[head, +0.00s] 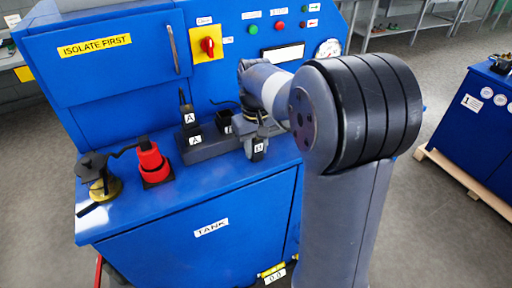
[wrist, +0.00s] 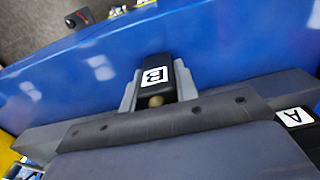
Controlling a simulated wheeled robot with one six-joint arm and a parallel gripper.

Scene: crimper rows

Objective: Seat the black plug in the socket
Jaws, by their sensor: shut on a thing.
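A black plug with a white letter label (wrist: 155,75) sits between the two grey fingers of my gripper (wrist: 156,92) in the wrist view. My gripper is shut on it. In the head view the held plug (head: 258,148) hangs at the front right of a dark grey socket block (head: 215,150). Whether it touches the block cannot be told. Another black plug, labelled A (head: 188,115), stands upright at the block's left, above a second A label. A dark opening beside a partly covered label shows on the block's right part. My arm hides the area behind.
A red round connector (head: 151,160) and a yellow and black fitting (head: 100,180) stand left of the block on the blue tank top (head: 125,205). A blue panel with a red knob (head: 207,45) rises behind. The tank top's front strip is clear.

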